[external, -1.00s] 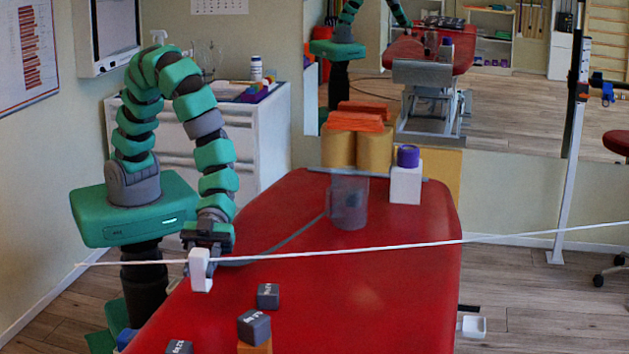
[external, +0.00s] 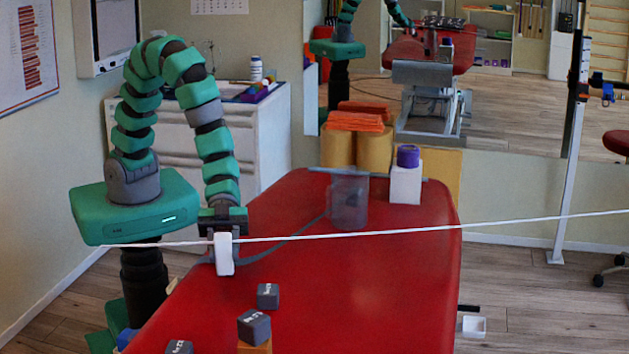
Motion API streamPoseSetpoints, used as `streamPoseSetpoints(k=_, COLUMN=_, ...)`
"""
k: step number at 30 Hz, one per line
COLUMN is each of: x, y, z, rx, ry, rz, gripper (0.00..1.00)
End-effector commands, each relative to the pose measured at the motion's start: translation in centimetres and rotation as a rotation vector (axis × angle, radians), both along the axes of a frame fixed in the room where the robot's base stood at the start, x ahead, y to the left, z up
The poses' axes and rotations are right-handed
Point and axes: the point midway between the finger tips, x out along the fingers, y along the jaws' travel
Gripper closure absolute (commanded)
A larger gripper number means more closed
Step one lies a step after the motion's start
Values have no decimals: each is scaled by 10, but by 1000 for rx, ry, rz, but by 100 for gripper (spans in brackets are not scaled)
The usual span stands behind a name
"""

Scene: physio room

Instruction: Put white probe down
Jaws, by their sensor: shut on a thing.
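The white probe (external: 224,254) is a small upright white block shape at the left side of the red treatment table (external: 350,290). My gripper (external: 222,229) points down and is shut on the probe's upper part. A grey cable or band on the table runs behind the probe toward the clear jug. I cannot tell whether the probe's lower end touches the table top.
Several grey cubes (external: 254,327) lie near the table's front left, one on an orange block. A clear jug (external: 348,200), a white box (external: 405,184) with a purple roll (external: 408,156) and orange-topped rolls (external: 355,122) stand at the back. A white cord (external: 400,233) crosses the view. The table's right half is clear.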

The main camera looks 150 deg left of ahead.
Motion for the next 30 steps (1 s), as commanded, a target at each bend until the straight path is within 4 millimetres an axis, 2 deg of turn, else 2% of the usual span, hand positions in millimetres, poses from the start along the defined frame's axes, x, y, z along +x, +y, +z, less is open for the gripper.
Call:
streamPoseSetpoints(k=3, x=16, y=43, z=1, rx=-4, ry=0, rz=154, gripper=93)
streamPoseSetpoints(k=6, x=23, y=77, z=0, rx=-4, ry=-2, rz=270, gripper=93)
streamPoseSetpoints(k=10, x=24, y=106, z=-3, rx=0, ry=-1, rz=369, gripper=93)
streamPoseSetpoints(k=14, x=26, y=119, z=-5, rx=1, ry=-2, rz=413, gripper=93)
streamPoseSetpoints(k=17, x=37, y=123, z=-7, rx=1, ry=-6, rz=420, gripper=93)
streamPoseSetpoints(k=30, x=112, y=143, z=-15, rx=2, ry=-5, rz=419, gripper=93)
